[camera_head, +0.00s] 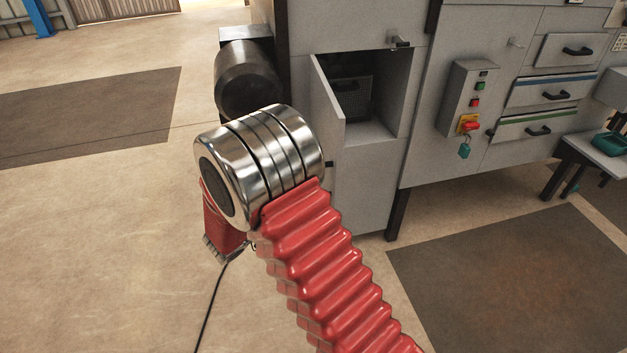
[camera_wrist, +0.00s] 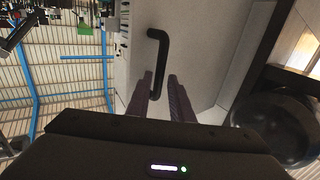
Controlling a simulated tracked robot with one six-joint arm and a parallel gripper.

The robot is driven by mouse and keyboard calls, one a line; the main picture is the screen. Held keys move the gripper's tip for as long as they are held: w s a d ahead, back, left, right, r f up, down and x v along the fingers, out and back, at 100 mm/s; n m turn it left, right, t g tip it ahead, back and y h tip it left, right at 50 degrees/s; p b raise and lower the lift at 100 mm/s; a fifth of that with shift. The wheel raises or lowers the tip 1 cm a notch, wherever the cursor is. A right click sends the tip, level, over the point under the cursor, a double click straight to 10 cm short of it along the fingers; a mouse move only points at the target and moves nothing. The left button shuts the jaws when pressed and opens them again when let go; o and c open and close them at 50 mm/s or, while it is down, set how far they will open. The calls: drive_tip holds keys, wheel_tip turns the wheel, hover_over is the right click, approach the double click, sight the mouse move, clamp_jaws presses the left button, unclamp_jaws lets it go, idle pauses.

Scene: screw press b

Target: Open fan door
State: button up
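The fan door (camera_head: 327,103) is a light grey panel standing ajar at the left of a square compartment in the grey machine. Inside the dark compartment is a grey box-shaped fan unit (camera_head: 352,94). In the wrist view the door face (camera_wrist: 196,52) fills the middle and carries a black bar handle (camera_wrist: 158,62). My gripper (camera_wrist: 161,76) is open, its two dark fingers apart at the lower end of the handle. The handle's lower end shows between them; I cannot tell whether they touch it. In the head view my arm's wrist hides the gripper and the handle.
A dark round cylinder (camera_head: 248,80) sits left of the compartment, close to my arm; it also shows in the wrist view (camera_wrist: 288,125). A control box (camera_head: 468,98) and drawers (camera_head: 553,92) are to the right. The floor at left is clear.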

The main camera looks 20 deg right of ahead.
drive_tip(key=v, duration=0.9)
drive_tip(key=shift+a, duration=0.4)
drive_tip(key=shift+s, duration=0.1)
